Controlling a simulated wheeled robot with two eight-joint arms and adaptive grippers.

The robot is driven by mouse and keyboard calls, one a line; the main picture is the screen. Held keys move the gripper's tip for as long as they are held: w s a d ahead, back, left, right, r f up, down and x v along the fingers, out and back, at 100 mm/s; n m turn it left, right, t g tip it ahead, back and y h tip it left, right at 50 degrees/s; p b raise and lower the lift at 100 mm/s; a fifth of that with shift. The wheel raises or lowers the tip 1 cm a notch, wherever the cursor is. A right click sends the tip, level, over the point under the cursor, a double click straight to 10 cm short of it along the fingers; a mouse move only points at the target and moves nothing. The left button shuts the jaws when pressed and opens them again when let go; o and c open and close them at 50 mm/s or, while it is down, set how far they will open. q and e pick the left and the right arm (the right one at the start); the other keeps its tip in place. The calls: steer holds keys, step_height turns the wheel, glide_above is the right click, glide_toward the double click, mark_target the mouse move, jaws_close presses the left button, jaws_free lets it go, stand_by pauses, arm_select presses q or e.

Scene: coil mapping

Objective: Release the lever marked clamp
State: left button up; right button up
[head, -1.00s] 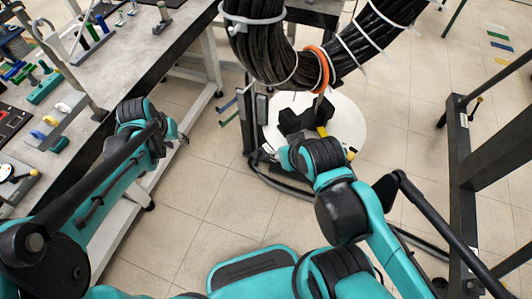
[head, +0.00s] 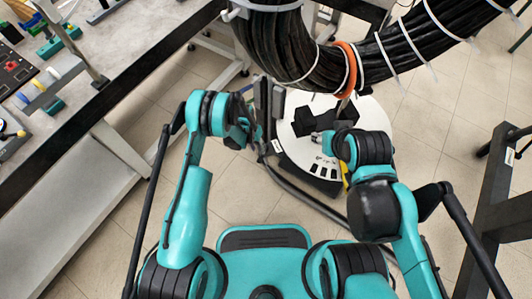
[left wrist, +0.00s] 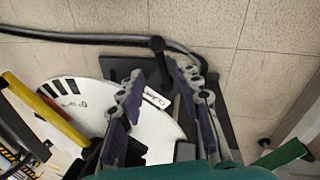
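A black lever with a round knob (left wrist: 157,46) stands in the left wrist view, rising from a dark base plate. A white label (left wrist: 157,97) with small lettering, apparently "CLAMP", lies just below it. My left gripper (left wrist: 155,72) is open, with its two padded fingers on either side of the lever's line of sight; I cannot tell whether they touch it. In the head view my left gripper (head: 250,130) is beside the dark upright post, partly hidden by its own wrist. My right gripper (head: 324,138) is over the white disc (head: 295,151), its fingers mostly hidden.
The disc with black marks also shows in the left wrist view (left wrist: 70,98), near a yellow bar (left wrist: 45,108). A thick black cable bundle (head: 310,60) with an orange ring hangs above. A workbench (head: 130,45) stands left, a dark frame (head: 490,200) right.

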mark_target(261, 157)
arm_select(q)
steer(key=f+b, duration=0.1)
steer(key=f, duration=0.1)
steer(key=d+f+b, duration=0.1)
steer(key=f, duration=0.4)
steer(key=shift+s+d+f+b, duration=0.2)
steer(key=shift+s+b, duration=0.1)
steer(key=shift+b, duration=0.1)
jaws_close()
